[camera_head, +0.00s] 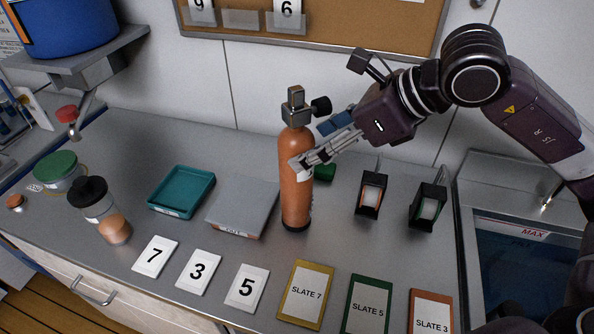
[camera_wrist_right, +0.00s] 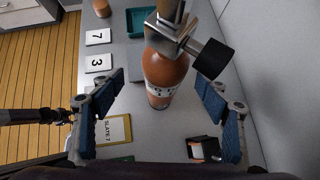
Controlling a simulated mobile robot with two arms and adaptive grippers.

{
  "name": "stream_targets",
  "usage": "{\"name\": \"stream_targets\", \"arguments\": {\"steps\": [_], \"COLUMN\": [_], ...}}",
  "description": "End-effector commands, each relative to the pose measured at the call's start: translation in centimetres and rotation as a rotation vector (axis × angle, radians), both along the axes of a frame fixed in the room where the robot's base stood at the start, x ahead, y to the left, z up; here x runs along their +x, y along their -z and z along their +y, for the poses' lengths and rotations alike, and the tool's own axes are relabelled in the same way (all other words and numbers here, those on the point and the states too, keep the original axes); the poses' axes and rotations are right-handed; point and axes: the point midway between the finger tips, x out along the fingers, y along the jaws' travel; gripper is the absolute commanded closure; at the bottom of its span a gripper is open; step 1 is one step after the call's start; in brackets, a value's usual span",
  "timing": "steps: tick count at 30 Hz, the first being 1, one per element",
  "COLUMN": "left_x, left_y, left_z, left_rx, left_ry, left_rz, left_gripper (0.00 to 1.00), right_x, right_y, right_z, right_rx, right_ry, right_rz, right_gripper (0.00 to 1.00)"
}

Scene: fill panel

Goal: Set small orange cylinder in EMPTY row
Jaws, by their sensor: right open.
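The orange cylinder (camera_head: 296,180) stands upright on the grey counter, with a metal valve and black knob on top. In the right wrist view its body (camera_wrist_right: 163,75) shows between the two finger lines, with a white label band. My right gripper (camera_head: 308,150) is open, with its fingers at the cylinder's upper body; one finger passes in front of it in the head view. In the right wrist view the gripper (camera_wrist_right: 158,95) has a finger on each side of the cylinder, and contact cannot be told. No row marked EMPTY is readable. My left gripper is not clearly seen.
A teal tray (camera_head: 181,190) and a grey flat box (camera_head: 242,205) lie left of the cylinder. Number cards, including card 7 (camera_head: 155,256), and slates, including the yellow slate (camera_head: 306,292), lie along the front. Two black holders (camera_head: 371,194) stand right; a sink is beyond.

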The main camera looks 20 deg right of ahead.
Motion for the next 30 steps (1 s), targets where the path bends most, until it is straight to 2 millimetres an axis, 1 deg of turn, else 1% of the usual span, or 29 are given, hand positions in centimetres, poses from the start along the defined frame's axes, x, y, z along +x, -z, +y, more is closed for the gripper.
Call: {"name": "stream_targets", "arguments": {"steps": [4, 9, 13, 16, 22, 30], "left_x": [-0.5, -0.6, -0.5, -0.4, 0.1, 0.2], "left_y": [-0.7, -1.9, -2.2, -2.2, -2.2, -2.2], "left_z": [0.2, 0.4, 0.4, 0.4, 0.3, 0.3], "left_rx": [0.003, 0.005, 0.005, 0.004, 0.004, 0.003], "left_ry": [0.001, 0.001, 0.001, 0.000, 0.000, 0.000], "left_rz": [0.008, 0.009, 0.007, 0.004, -0.002, -0.004], "left_gripper": [0.60, 0.60, 0.60, 0.60, 0.60, 0.60], "right_x": [0.9, 2.5, 3.3, 3.6, 3.6, 3.6], "right_y": [1.1, 2.8, 4.1, 4.5, 4.6, 4.5], "right_z": [0.8, 1.5, 2.3, 2.5, 2.5, 2.5], "right_rx": [0.001, 0.001, 0.002, 0.001, 0.001, 0.001], "right_ry": [-0.001, -0.001, -0.001, -0.001, 0.000, 0.000], "right_rz": [0.004, 0.006, 0.002, 0.000, -0.001, -0.001], "right_gripper": [0.31, 0.31, 0.31, 0.31, 0.31, 0.61]}}
